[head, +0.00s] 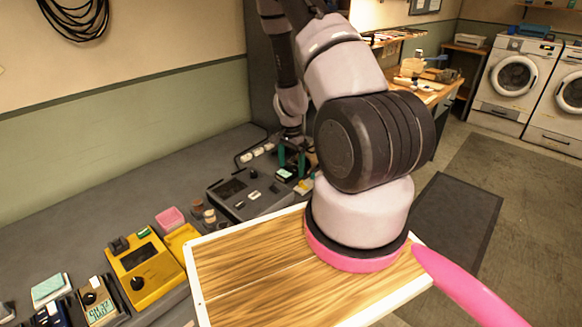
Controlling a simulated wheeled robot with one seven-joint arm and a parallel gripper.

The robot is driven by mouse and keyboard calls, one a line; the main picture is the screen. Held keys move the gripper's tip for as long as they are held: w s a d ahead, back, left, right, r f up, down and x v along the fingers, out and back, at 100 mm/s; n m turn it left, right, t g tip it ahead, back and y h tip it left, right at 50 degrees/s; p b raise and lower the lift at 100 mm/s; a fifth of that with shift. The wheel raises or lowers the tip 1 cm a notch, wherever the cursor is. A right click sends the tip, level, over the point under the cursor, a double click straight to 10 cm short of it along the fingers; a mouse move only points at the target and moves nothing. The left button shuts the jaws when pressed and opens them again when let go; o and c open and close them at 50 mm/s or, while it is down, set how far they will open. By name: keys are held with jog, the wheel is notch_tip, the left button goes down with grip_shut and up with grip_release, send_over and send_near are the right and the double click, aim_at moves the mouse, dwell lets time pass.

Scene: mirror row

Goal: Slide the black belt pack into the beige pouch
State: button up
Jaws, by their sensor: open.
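My gripper (292,160), with teal fingers, points down over the far part of the grey bench. It is open. A small dark item with a pale green face (286,174) lies just below and between the fingers; I cannot tell whether it is the black belt pack or whether the fingers touch it. I cannot make out the beige pouch for certain. My arm hides part of the bench to the right of the gripper.
A dark grey device (248,193) stands just left of the gripper. A yellow device (146,268), a pink box (170,218) and small meters (97,302) line the grey bench (60,225). A wooden workbench (428,92) and washing machines (515,80) stand farther right.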

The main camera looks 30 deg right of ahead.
jog(key=s+a+r+n+t+y, duration=0.1)
jog(key=a+r, duration=0.2)
jog(key=r, duration=0.8)
jog(key=s+a+r+n+t+y, duration=0.1)
jog(key=a+r+n, duration=0.15)
jog(key=r, duration=0.85)
jog(key=s+a+r+n+t+y, duration=0.1)
jog(key=a+r, duration=0.3)
jog(key=r, duration=0.8)
jog(key=s+a+r+n+t, duration=0.2)
jog(key=s+r, duration=0.5)
jog(key=s, duration=0.1)
jog(key=s+a+r+n+t+h, duration=0.1)
jog(key=s+a+r+n+t, duration=0.1)
jog(key=s+r, duration=0.5)
jog(key=shift+s+n, duration=0.65)
jog(key=shift+s, duration=0.2)
jog(key=shift+r, duration=0.1)
